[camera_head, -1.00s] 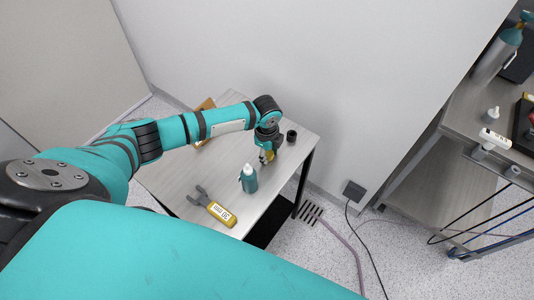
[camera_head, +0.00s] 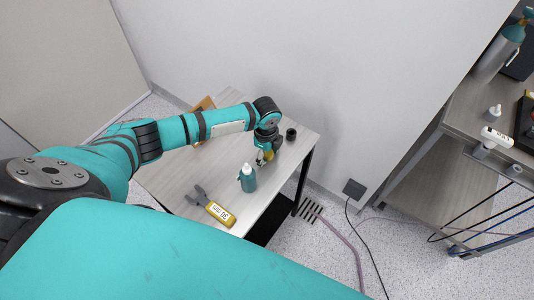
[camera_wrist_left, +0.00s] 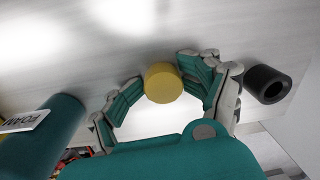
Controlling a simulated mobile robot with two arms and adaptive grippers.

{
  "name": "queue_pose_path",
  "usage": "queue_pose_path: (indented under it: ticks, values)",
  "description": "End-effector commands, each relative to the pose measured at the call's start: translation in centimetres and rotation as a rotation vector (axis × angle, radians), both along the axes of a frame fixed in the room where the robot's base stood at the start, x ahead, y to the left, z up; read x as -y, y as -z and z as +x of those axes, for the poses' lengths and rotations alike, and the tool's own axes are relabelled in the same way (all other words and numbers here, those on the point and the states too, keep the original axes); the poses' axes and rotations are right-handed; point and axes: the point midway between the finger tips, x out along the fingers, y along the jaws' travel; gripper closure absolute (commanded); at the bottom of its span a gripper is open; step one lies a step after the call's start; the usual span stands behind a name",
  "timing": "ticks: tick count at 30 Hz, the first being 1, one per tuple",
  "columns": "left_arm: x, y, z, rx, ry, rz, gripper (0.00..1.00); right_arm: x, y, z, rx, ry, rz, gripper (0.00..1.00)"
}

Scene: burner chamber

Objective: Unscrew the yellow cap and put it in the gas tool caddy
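The yellow cap (camera_wrist_left: 163,83) is a short round cylinder between the fingers of my left gripper (camera_wrist_left: 161,80) in the left wrist view. The fingers reach its two sides and appear shut on it. In the head view my left gripper (camera_head: 265,155) points down at the small table, with a little of the yellow cap (camera_head: 268,155) showing. What lies under the cap is hidden. An orange-brown object (camera_head: 206,103), possibly the gas tool caddy, is mostly hidden behind my left arm. My right gripper is not in view.
On the table (camera_head: 178,180) stand a teal bottle (camera_head: 248,181) with a white top and a black ring (camera_head: 291,135), which also shows in the wrist view (camera_wrist_left: 267,84). A workbench (camera_head: 462,110) stands at right.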

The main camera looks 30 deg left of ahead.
Motion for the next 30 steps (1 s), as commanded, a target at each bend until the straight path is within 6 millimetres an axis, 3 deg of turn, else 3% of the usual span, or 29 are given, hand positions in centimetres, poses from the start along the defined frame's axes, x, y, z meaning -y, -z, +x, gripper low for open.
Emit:
queue_pose_path:
  ticks: [5, 19, 30]
  values:
    - [0.2, -0.2, -0.5, -0.010, 0.004, -0.003, 0.40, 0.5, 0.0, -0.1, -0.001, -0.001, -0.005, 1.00]
    - [0.1, -9.5, -0.5, 0.003, 0.003, -0.001, 0.40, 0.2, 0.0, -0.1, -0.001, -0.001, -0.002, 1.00]
    - [0.1, -12.8, -0.7, 0.001, 0.001, 0.000, 0.40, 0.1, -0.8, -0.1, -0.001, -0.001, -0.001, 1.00]
